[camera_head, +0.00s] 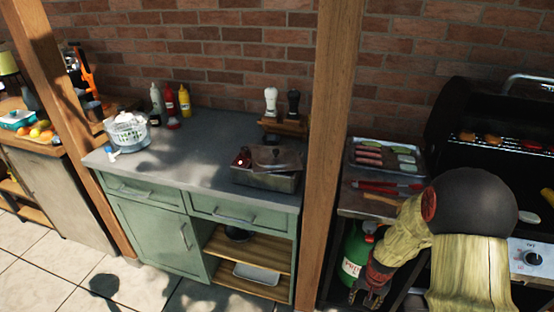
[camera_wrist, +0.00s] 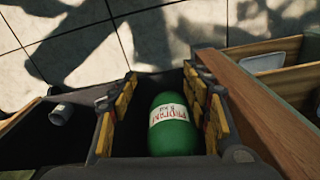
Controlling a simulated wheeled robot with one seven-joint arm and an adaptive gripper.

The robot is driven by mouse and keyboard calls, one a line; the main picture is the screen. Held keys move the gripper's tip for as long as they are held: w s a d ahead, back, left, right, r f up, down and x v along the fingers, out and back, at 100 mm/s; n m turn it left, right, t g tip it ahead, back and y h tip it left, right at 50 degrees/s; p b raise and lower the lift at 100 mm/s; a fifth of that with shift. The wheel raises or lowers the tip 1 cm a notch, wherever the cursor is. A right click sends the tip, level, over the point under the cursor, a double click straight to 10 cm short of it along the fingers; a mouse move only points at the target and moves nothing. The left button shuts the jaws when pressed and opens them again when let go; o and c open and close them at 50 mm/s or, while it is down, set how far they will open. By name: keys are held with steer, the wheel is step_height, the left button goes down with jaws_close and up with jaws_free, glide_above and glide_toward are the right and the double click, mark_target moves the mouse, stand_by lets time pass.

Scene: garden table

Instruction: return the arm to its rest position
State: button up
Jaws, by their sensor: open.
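My arm (camera_head: 470,215) reaches across the right of the head view, in front of the grill, bent at its dark round joint. My gripper (camera_head: 362,298) hangs low at the bottom, pointing down beside the wooden post. In the wrist view my gripper (camera_wrist: 160,74) shows two yellow-and-black fingers spread wide with nothing held. A green gas bottle (camera_wrist: 174,136) with a white label appears between and beyond the fingers; whether they touch it is unclear. The bottle (camera_head: 354,253) also shows in the head view, partly hidden by my arm.
A wooden post (camera_head: 330,150) stands left of my gripper. A black grill (camera_head: 480,115) with food is behind my arm. A tray (camera_head: 387,158) of meat and vegetables lies on the side shelf. A green cabinet (camera_head: 150,225) stands left; tiled floor is open in front.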

steer(key=s+a+r+n+t+p, duration=0.1)
steer(key=s+a+r, duration=0.2)
steer(key=r, duration=1.1)
steer(key=s+a+r+n+t+p, duration=0.2)
steer(key=s+a+r, duration=0.2)
steer(key=s+r, duration=0.5)
steer(key=s+a+r+n+t+p, duration=0.1)
steer(key=s+r, duration=0.5)
steer(key=r, duration=1.5)
steer(key=shift+s+a+n+t+p, duration=0.25)
steer(key=shift+a+n+t+p, duration=0.3)
steer(key=shift+a, duration=0.6)
